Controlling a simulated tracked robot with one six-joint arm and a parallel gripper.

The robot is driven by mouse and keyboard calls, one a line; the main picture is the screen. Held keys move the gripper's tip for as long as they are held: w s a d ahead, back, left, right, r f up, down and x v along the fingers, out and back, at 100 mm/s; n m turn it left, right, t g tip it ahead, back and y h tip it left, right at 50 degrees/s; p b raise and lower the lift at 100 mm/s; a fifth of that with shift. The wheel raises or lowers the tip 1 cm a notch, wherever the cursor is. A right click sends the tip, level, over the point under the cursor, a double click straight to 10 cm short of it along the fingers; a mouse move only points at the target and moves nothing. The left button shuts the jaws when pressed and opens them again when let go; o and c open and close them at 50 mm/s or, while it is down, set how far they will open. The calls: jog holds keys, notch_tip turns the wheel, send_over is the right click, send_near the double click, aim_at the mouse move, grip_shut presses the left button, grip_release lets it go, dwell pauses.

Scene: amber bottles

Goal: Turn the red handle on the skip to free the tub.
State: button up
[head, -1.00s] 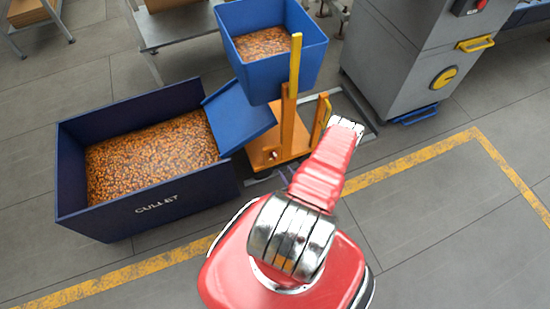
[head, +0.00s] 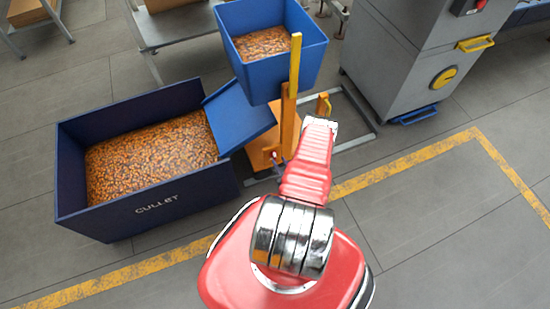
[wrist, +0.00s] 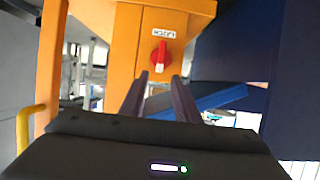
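The red handle (wrist: 159,55) is on the orange post's face in the wrist view, upright under a small white label. It also shows as a tiny red spot in the head view (head: 273,155). The blue tub (head: 308,60) sits high on the orange stand (head: 289,115) and holds amber bottles. My gripper (wrist: 157,80) is open in the wrist view, its two dark fingers apart on either side below the handle. Nothing is between them. Whether the fingertips touch the post cannot be told. In the head view my arm hides most of the gripper.
A dark blue bin marked CULLET (head: 160,222), full of amber bottles, stands left of the stand. A blue chute (head: 240,115) slopes over its edge. A grey cabinet (head: 400,70) stands at the right. The floor at the lower right is clear.

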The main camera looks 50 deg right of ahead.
aim_at(274, 156)
jog(key=shift+x, duration=2.85)
grip_shut()
jog(key=shift+a, duration=0.25)
